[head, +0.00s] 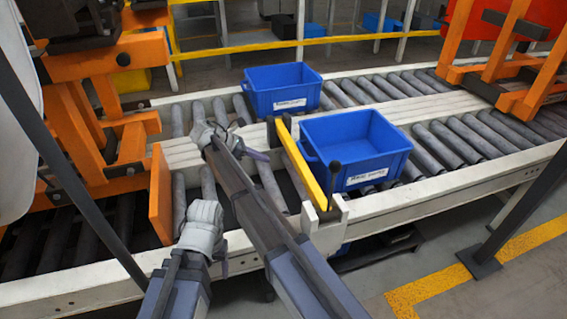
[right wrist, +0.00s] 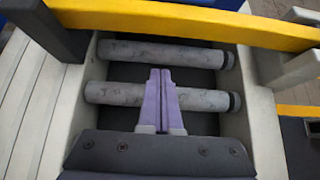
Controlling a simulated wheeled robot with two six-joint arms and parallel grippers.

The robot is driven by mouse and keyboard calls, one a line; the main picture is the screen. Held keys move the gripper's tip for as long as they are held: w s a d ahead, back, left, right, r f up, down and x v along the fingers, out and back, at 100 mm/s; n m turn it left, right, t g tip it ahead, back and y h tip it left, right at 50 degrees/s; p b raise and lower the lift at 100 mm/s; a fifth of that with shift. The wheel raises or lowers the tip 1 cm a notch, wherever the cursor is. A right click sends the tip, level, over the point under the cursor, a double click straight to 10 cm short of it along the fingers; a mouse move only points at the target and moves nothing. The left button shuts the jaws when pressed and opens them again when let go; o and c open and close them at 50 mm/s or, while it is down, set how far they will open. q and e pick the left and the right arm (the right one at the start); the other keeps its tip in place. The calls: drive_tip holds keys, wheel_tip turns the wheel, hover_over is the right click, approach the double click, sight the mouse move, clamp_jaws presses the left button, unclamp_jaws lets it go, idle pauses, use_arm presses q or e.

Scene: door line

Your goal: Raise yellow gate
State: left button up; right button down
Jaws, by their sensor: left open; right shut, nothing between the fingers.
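The gate also crosses the top of the right wrist view (right wrist: 190,22). My right gripper (head: 262,155) is left of the gate, apart from it. In the right wrist view, its purple fingers (right wrist: 160,72) are together and empty, over the rollers. My left gripper (head: 224,262) is low over the near conveyor rail; its fingers are mostly hidden in the head view, and it is open.
A blue bin (head: 405,165) stands just right of the gate on the near lane. Another blue bin (head: 262,103) stands on the far lane. Orange frames rise at the left (head: 160,195) and upper right (head: 500,55). A dark post (head: 520,205) stands at the right.

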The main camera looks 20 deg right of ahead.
use_arm(q)
drive_tip(key=shift+w+f, duration=0.25)
drive_tip(key=shift+f, duration=0.35)
use_arm(e)
drive_tip(key=shift+w+f, duration=0.25)
drive_tip(key=shift+f, duration=0.35)
drive_tip(key=shift+r, duration=0.1)
use_arm(q)
drive_tip(key=shift+b, duration=0.3)
use_arm(e)
drive_tip(key=shift+d, duration=0.1)
use_arm(q)
wheel_tip(320, 180, down, 6)
drive_tip(key=b, duration=0.6)
use_arm(e)
drive_tip(key=x, duration=1)
drive_tip(key=shift+s, duration=0.1)
use_arm(q)
drive_tip(key=shift+r+p, duration=1.95)
use_arm(e)
drive_tip(key=shift+r, duration=2.05)
